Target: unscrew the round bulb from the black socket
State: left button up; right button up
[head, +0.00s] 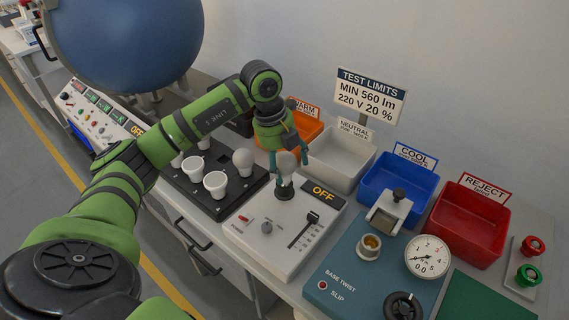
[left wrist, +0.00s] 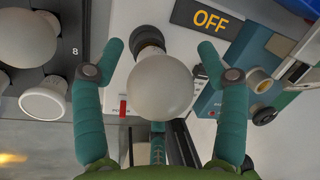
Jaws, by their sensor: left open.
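The round bulb (head: 286,163) is white and stands upright in the black socket (head: 284,191) on the white test panel. In the left wrist view the bulb (left wrist: 160,86) lies between the two fingers, with the black socket (left wrist: 148,40) behind it. My left gripper (head: 289,157) is over the bulb from above, its teal fingers on either side. In the left wrist view the left gripper (left wrist: 148,60) is open, with gaps between both fingers and the bulb. My right gripper is not in view.
A black tray (head: 236,205) with white sockets and another round bulb (head: 243,161) stands left of the panel. White (head: 340,165), blue (head: 388,190) and red (head: 468,228) bins stand behind. A teal base-twist unit (head: 345,262) sits at right.

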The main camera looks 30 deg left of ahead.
pick_arm(q)
jog(key=shift+m, duration=1)
jog(key=shift+c, duration=0.4)
jog(key=c, duration=0.6)
jog(key=shift+s+r, duration=0.1)
jog(key=shift+r, duration=0.05)
jog(key=c, duration=0.3)
jog(key=shift+c, duration=0.2)
